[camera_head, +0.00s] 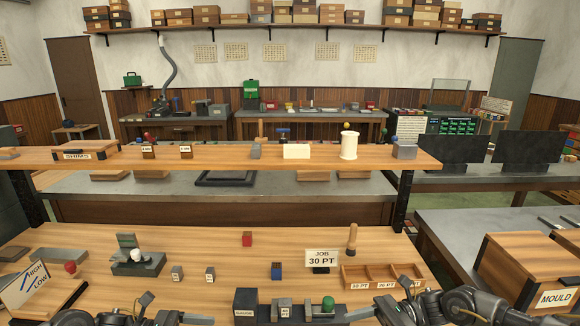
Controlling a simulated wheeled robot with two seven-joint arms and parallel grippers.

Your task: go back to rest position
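My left gripper (150,312) is at the bottom edge on the left, low over the front of the wooden bench (200,240). It is partly cut off by the frame. My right gripper (392,306) is at the bottom right, near the right end of the dark gauge block assembly (300,308). The arm behind it runs to the lower right corner. I see nothing clearly held in either gripper. The finger gaps are too small and dark to read.
A JOB 30 PT sign (322,258), a wooden compartment tray (382,276) and small type blocks (177,273) stand on the bench. A HIGH/LOW sign (25,285) is at left. A MOULD box (530,268) is at right. A raised shelf (225,156) crosses behind.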

